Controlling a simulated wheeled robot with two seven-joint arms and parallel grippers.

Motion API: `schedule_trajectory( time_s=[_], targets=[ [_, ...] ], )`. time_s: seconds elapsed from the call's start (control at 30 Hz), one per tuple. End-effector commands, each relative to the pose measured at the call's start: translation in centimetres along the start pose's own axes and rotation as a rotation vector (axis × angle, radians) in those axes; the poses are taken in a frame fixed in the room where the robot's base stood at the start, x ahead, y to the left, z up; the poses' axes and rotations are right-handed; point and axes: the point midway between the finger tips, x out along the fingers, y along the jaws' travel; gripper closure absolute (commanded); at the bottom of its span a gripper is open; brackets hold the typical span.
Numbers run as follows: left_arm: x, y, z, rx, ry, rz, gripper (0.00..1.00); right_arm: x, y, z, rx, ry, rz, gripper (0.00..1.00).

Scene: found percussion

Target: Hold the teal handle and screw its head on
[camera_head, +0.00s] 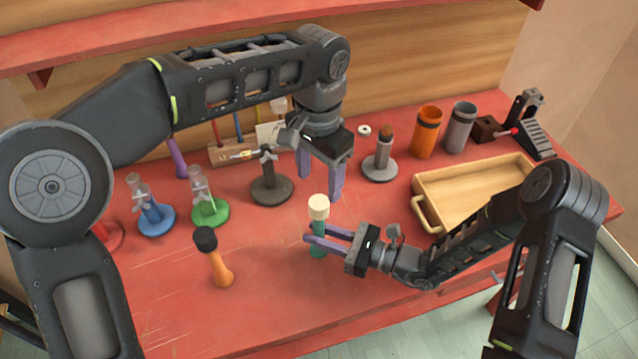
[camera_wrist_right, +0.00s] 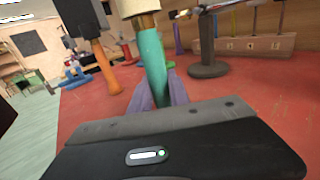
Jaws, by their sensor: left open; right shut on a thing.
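The teal handle (camera_head: 319,243) stands upright above the red table, with a cream head (camera_head: 318,206) at its top. My right gripper (camera_head: 312,242) is shut on the teal handle from the right side. In the right wrist view the teal handle (camera_wrist_right: 152,62) rises between the purple fingers (camera_wrist_right: 158,92), and the cream head (camera_wrist_right: 134,8) is cut off by the top edge. A narrow brownish band shows between head and handle there. My left gripper (camera_head: 318,180) is open and empty, pointing down just above the cream head and apart from it.
An orange handle with a black head (camera_head: 214,258) stands at left. Behind it are green (camera_head: 209,213) and blue (camera_head: 157,218) stands. A dark stand (camera_head: 270,189) and a grey stand (camera_head: 380,169) flank my left gripper. A wooden tray (camera_head: 470,190) lies right. The front middle table is clear.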

Motion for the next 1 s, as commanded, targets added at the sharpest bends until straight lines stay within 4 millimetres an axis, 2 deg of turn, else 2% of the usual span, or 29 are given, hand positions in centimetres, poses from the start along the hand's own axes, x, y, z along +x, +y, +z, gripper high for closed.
schedule_trajectory(
  time_s=[0.17, 0.2, 0.5, 0.83, 1.0],
  targets=[
    [0.0, 0.0, 0.0, 0.000, 0.000, 0.000, 0.38, 0.0, 0.0, 0.0, 0.000, -0.001, 0.000, 1.00],
    [0.0, 0.0, 0.0, 0.000, 0.000, 0.000, 0.38, 0.0, 0.0, 0.0, 0.000, -0.001, 0.000, 0.76],
    [0.0, 0.0, 0.0, 0.000, 0.000, 0.000, 0.38, 0.0, 0.0, 0.0, 0.000, 0.000, 0.000, 0.53],
    [0.2, 0.0, 0.0, 0.000, 0.000, 0.000, 0.38, -0.3, 0.0, -0.1, 0.000, 0.000, -0.001, 0.53],
    [0.8, 0.0, 0.0, 0.000, 0.000, 0.000, 0.38, -2.0, -0.1, -0.2, -0.001, 0.001, -0.003, 0.53]
  ],
)
